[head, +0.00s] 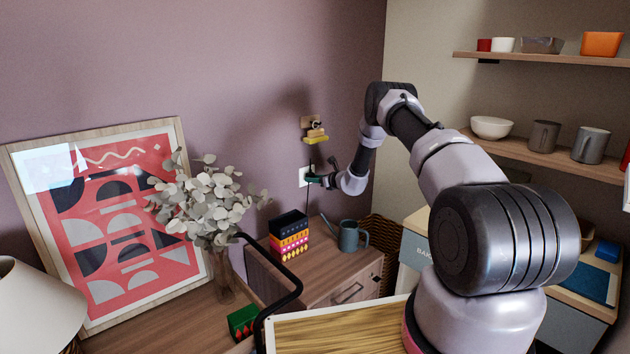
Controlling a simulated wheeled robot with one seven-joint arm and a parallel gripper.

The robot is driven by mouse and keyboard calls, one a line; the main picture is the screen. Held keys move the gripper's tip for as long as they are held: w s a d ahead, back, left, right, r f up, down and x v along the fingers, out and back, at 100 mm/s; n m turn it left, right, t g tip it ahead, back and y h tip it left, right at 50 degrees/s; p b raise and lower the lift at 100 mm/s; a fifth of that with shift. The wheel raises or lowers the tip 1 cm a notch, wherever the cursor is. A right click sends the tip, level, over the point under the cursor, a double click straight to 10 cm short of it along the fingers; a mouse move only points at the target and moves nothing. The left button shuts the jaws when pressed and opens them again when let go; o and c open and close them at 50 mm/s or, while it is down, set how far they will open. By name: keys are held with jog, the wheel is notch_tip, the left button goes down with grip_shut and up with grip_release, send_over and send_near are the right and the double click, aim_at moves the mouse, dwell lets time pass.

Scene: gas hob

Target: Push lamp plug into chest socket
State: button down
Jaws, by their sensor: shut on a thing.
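A white socket plate (303,176) is on the purple wall above the wooden chest (335,277). My gripper (321,178) is at the wall just right of the plate. It is shut on a small dark green plug (313,178), which is at the plate's face. The plug is small and partly covered by my fingers, so I cannot tell whether its pins are in the socket. A thin dark cord seems to hang below it. A lamp with a cream shade (38,305) stands at the lower left.
On the chest are stacked patterned boxes (289,236) and a grey watering can (350,237). A vase of leaves (208,200) and a framed print (105,215) stand left. Shelves with bowls (491,127) are right.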

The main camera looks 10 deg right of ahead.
jog(key=shift+w+a, duration=0.1)
jog(key=shift+w, duration=0.05)
jog(key=shift+c, duration=1.7)
grip_release()
jog(key=v, duration=1)
jog(key=shift+s+d, duration=0.2)
jog(key=shift+s, duration=0.1)
jog(key=shift+r, duration=0.15)
